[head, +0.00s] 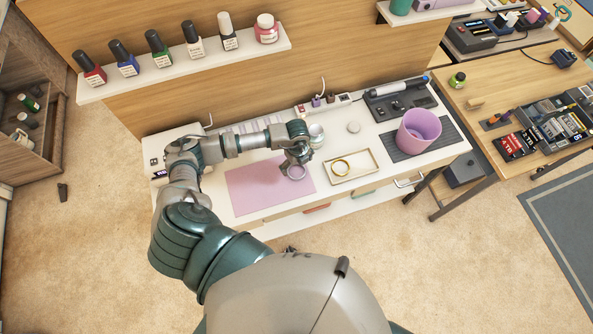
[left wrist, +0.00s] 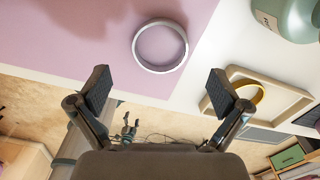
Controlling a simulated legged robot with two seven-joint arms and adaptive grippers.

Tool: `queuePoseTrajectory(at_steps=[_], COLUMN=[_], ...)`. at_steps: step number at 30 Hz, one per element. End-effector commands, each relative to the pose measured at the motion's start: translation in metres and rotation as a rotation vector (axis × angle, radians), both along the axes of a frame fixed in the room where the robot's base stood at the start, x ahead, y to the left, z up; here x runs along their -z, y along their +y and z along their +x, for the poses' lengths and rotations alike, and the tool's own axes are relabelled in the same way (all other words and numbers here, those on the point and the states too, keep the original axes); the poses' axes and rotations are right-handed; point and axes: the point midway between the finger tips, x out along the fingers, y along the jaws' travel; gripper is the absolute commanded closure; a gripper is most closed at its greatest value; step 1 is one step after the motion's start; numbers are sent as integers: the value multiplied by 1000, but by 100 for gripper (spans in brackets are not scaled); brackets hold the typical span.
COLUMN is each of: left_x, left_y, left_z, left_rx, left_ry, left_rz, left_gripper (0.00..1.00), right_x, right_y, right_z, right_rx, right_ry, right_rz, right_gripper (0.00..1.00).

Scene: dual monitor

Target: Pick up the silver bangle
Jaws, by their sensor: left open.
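The silver bangle (head: 290,176) lies flat on the pink mat (head: 250,193), near its right edge. In the left wrist view the silver bangle (left wrist: 160,69) is a plain ring close to the mat's edge, with nothing over it. My left gripper (head: 296,163) is above the bangle and partly overlaps it in the head view. In the left wrist view its two dark fingers (left wrist: 164,93) are wide apart and empty, and the bangle shows beyond the gap between them. My right gripper is not seen clearly in either view.
A shallow tray (head: 367,174) with a gold bangle (head: 341,160) is right of the mat. A pale green jar (left wrist: 295,14) stands behind it. A pink cup (head: 418,133) is farther right on the white desk. A shelf with several nail polish bottles (head: 194,45) is above.

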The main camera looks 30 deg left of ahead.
Motion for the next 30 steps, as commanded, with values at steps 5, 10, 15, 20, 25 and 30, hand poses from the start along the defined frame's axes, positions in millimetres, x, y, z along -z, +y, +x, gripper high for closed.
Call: queuePoseTrajectory(at_steps=[5,10,15,20,25,30], left_x=[29,45,46,46,47,47], left_y=[2,0,0,1,1,1], left_z=[1,1,1,1,1,1], left_rx=[-1,0,0,0,0,0], left_ry=[4,2,0,0,1,1], left_rz=[2,1,0,-1,0,0], left_gripper=[0,0,0,28,58,58], right_x=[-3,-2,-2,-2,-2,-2], right_y=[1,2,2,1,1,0], right_z=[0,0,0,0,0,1], right_rx=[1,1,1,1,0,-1], right_ry=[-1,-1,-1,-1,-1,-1], right_rz=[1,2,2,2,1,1], right_gripper=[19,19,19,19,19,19])
